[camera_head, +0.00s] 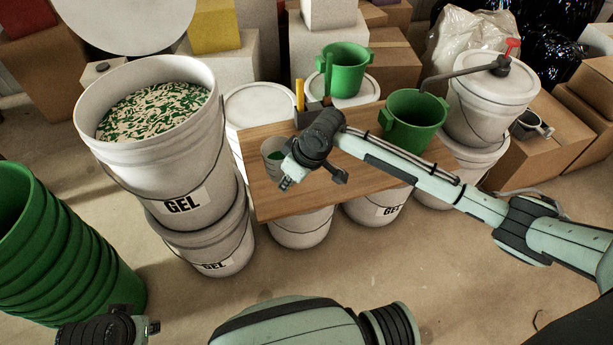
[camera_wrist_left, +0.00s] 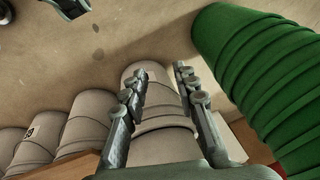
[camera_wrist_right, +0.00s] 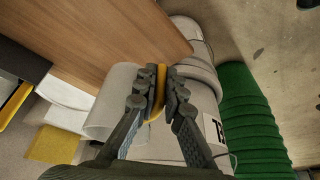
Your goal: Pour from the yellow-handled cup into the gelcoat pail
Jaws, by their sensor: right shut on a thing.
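The gelcoat pail (camera_head: 184,206), white and labelled GEL, is left of the cup, stacked on another pail. Green and cream flecks fill its open top. My left gripper (camera_head: 152,328) is low at the left; its fingers are apart and empty in the left wrist view (camera_wrist_left: 162,82).
The wooden plank (camera_head: 270,204) rests across white pails. A green two-handled pot (camera_head: 414,118) stands on its right part, and another (camera_head: 346,68) is behind. Stacked green buckets (camera_head: 50,245) stand at the left. Bare floor (camera_head: 400,262) lies in front.

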